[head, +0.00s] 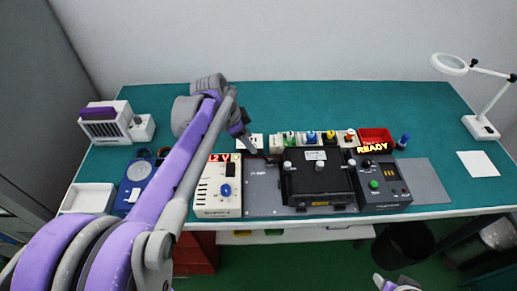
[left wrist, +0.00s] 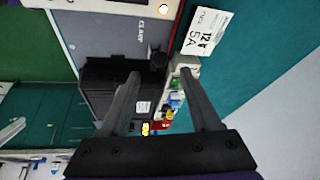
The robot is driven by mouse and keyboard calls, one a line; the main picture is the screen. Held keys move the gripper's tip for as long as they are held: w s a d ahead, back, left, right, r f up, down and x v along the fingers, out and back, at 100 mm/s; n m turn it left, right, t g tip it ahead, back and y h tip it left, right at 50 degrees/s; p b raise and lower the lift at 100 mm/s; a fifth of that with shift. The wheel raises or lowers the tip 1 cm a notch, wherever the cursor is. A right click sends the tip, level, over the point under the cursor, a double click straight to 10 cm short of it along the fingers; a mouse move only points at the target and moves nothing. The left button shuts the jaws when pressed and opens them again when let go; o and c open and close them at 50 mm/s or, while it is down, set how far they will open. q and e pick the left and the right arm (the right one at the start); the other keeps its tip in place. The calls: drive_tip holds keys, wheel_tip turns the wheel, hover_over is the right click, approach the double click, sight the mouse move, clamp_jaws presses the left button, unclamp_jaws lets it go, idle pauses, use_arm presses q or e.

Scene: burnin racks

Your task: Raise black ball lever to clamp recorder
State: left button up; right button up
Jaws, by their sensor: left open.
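The black recorder (head: 318,180) sits on a grey fixture plate (head: 262,198) marked CLAMP; it also shows in the left wrist view (left wrist: 105,75). A black ball (left wrist: 158,61), which looks like the lever's knob, stands beside the recorder near the CLAMP label. My left gripper (head: 251,147) hangs over the back left of the fixture in the head view. In the left wrist view my left gripper (left wrist: 159,71) is open, its fingers apart on either side of the ball in the picture. Whether the fingers are level with the ball I cannot tell. My right gripper's fingers are not visible.
A cream supply reading 12V (head: 217,188) stands left of the fixture. The teal bench (head: 310,100) is clear at the back.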

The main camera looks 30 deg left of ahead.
use_arm(q)
drive_tip(key=x, duration=0.7)
drive_tip(key=shift+f, duration=0.1)
clamp_jaws()
idle(1.2)
